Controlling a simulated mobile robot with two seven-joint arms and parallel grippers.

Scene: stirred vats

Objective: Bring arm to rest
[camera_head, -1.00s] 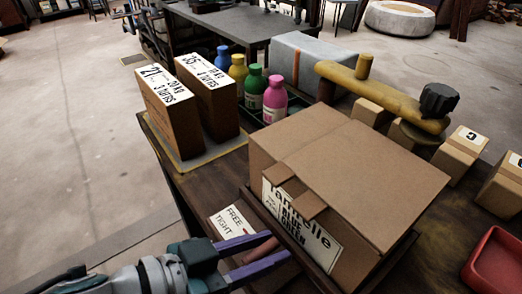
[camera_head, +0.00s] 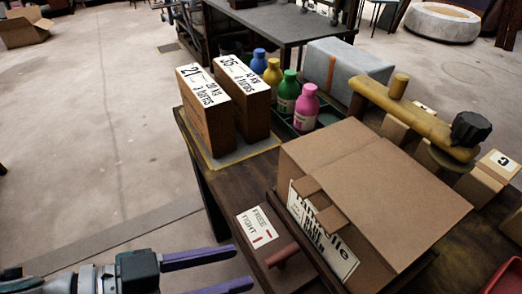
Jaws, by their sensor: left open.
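My left gripper (camera_head: 222,272) is at the bottom left of the head view. Its two purple fingers are apart with nothing between them. It hangs off the near left edge of the dark wooden table (camera_head: 187,150), left of a board with a card (camera_head: 257,226) reading FREE and TIGHT and a reddish handle (camera_head: 283,252). The fingertips are close to this board but look apart from it. My right gripper is not in view.
A large cardboard box (camera_head: 385,190) fills the table's middle. Two labelled brown packs (camera_head: 207,125) stand on a mat behind. Several coloured bottles (camera_head: 304,108) stand in a green tray. A yellow pipe (camera_head: 415,112) and red tray (camera_head: 505,278) are at right.

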